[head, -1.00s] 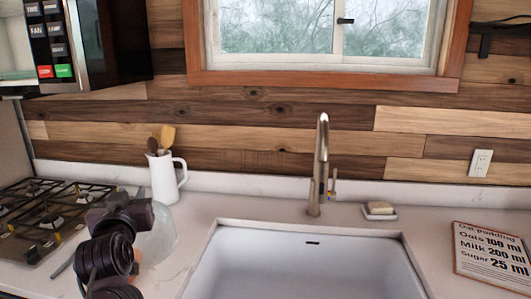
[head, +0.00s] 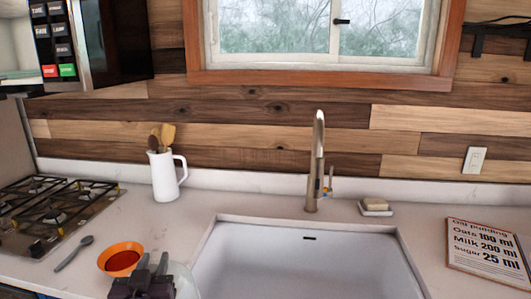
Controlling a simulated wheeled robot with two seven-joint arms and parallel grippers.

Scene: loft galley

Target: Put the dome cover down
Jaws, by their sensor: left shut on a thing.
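The dome cover (head: 186,281) is clear and pale, and only part of it shows at the bottom edge of the head view. My left gripper (head: 150,276) is at its left side and is shut on it; the gripper's body hides the fingertips and much of the cover. The cover is beside the orange bowl (head: 121,271), to its right and near the left edge of the sink. I cannot tell whether it touches the counter (head: 120,215). My right gripper is not in view.
The orange bowl holds something red. A dark spoon (head: 73,253) lies left of it, near the gas hob (head: 45,215). A white jug (head: 164,177) with utensils stands behind. The sink (head: 305,265) is at right, with a faucet (head: 318,165), soap dish (head: 376,209) and recipe board (head: 487,250).

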